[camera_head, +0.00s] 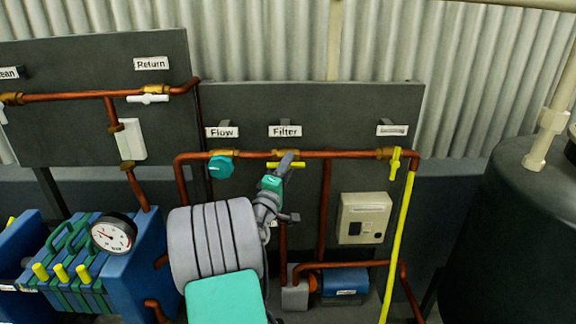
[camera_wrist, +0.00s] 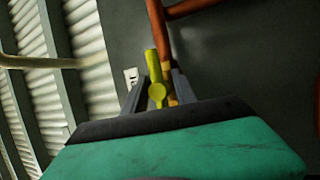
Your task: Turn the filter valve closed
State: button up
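The filter valve (camera_head: 283,153) is a brass valve on the copper pipe under the "Filter" label. Its yellow handle (camera_head: 299,165) lies roughly level, along the pipe, partly hidden by my gripper (camera_head: 286,160). The wrist view shows the yellow handle (camera_wrist: 152,63) and its rounded hub running alongside the pipe. My gripper (camera_wrist: 160,80) has its two dark fingers apart, one on each side of the handle. A gap shows between the handle and the right finger; contact with the left finger is unclear.
A teal round valve knob (camera_head: 221,167) sits left under "Flow". Another yellow handle (camera_head: 395,163) hangs upright at the right, above a yellow pipe (camera_head: 397,245). A beige box (camera_head: 364,218) and a blue pump (camera_head: 345,281) are below. A dark tank (camera_head: 508,235) stands far right.

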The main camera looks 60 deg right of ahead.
grip_shut()
jog(key=shift+d, duration=0.1)
dwell(0.3)
